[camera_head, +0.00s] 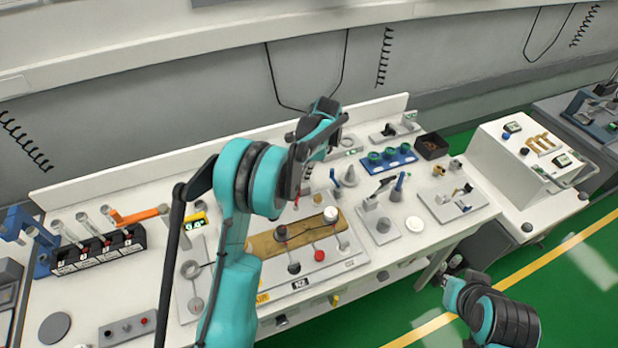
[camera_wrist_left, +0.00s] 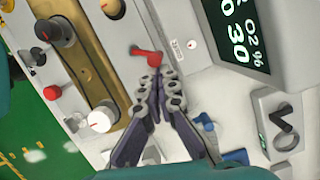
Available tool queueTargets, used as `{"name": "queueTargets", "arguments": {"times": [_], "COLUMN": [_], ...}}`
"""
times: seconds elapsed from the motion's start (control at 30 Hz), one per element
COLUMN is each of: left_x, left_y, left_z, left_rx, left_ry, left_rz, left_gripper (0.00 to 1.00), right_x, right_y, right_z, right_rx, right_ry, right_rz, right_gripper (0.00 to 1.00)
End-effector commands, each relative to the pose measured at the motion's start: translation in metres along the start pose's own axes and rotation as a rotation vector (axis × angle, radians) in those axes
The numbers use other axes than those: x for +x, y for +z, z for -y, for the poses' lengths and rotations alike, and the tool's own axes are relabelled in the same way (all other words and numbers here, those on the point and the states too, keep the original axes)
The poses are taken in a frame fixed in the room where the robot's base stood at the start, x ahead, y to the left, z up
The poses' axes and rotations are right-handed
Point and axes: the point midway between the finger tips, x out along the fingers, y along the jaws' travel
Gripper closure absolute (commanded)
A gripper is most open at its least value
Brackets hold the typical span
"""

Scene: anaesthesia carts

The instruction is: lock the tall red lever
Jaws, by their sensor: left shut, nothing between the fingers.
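A red lever (camera_wrist_left: 147,54) rises from the white panel in the left wrist view, beside the brown plate (camera_wrist_left: 100,75). My left gripper (camera_wrist_left: 160,75) is shut and empty, its fingertips just below the lever's foot in that picture; I cannot tell whether they touch it. In the head view my left gripper (camera_head: 296,200) points down behind the brown plate (camera_head: 265,244), and I cannot make out the lever clearly there. My right arm's end (camera_head: 455,290) is at the lower right, away from the bench; its fingers are not clear.
A white knob (camera_wrist_left: 100,120), a red button (camera_wrist_left: 52,92) and a black knob (camera_wrist_left: 55,32) stand close by. A display (camera_wrist_left: 250,35) is to the right. An orange-handled lever (camera_head: 140,216) and a blue tray (camera_head: 388,160) are elsewhere on the bench. Green floor (camera_head: 560,270) is free at right.

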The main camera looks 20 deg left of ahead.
Motion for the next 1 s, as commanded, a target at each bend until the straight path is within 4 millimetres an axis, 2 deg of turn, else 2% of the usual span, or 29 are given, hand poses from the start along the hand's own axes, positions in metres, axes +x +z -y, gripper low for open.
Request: {"name": "queueTargets", "arguments": {"times": [0.3,0.53,1.0], "left_x": [0.003,0.003,0.004], "left_y": [0.014,0.013,0.015], "left_z": [0.010,0.009,-0.006], "left_rx": [-0.003,-0.001,0.001], "left_ry": [0.001,0.000,0.000], "left_rz": [0.000,-0.001,-0.001], "left_gripper": [1.00,1.00,1.00], "right_x": [0.001,0.001,0.004], "right_y": [0.001,0.001,0.003], "right_z": [0.000,0.000,0.000], "right_rx": [0.000,0.000,0.000], "right_ry": [0.000,0.000,0.000], "right_rz": [0.000,0.000,0.000], "right_gripper": [1.00,1.00,1.00]}}
